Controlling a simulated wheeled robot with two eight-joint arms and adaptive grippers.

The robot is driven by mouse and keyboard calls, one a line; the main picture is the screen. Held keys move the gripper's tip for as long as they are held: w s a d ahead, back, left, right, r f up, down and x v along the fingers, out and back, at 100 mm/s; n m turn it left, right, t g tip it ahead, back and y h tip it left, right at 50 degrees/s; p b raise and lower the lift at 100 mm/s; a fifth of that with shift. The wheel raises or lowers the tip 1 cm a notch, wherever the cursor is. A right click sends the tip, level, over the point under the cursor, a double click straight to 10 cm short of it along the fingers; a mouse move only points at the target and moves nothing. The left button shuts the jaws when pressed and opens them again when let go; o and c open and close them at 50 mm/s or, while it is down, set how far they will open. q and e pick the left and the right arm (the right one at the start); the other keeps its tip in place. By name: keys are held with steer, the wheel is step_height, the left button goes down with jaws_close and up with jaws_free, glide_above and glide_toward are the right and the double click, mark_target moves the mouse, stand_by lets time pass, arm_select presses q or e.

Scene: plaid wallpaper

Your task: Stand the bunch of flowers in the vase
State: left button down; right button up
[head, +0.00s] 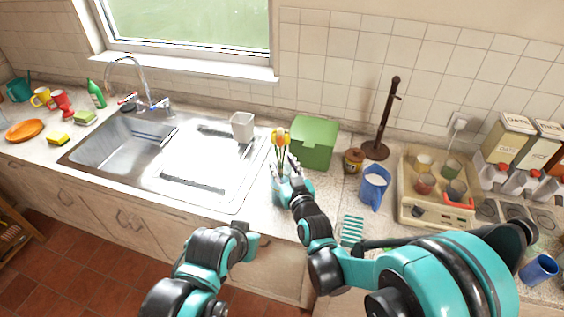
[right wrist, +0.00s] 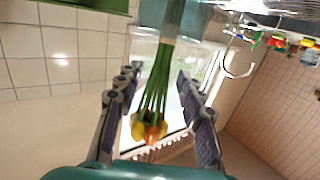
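The bunch of flowers (head: 281,138), orange and yellow tulips with green stems, stands upright in a pale blue see-through vase (head: 279,188) on the counter. In the right wrist view, which is upside down, the stems (right wrist: 158,78) run into the vase (right wrist: 176,22). My right gripper (head: 293,167) is beside the bunch, just above the vase. Its fingers (right wrist: 157,78) are spread on both sides of the stems with clear gaps, so it is open. My left gripper (head: 245,238) is low in front of the counter, away from the flowers; its fingers are not clear.
A green box (head: 314,141) stands close behind the vase on the right. A steel sink (head: 190,160) with a white cup (head: 242,126) lies to the left. A blue jug (head: 374,187), a brown pot (head: 353,161) and a beige tray (head: 408,207) stand to the right.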

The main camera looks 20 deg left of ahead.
steer(key=v, duration=1.1)
stand_by(0.5)
steer(key=s+d+f+m+g+h+b, duration=0.25)
steer(key=d+h, duration=0.25)
steer(key=d, duration=1.1)
steer(key=s+d+f+m+g+h, duration=0.3)
steer(key=s+d+m+g+h, duration=0.1)
steer(key=s+d, duration=0.7)
steer(key=shift+s+d+f+g, duration=0.4)
steer(key=shift+d+g, duration=0.05)
steer(key=shift+d, duration=0.1)
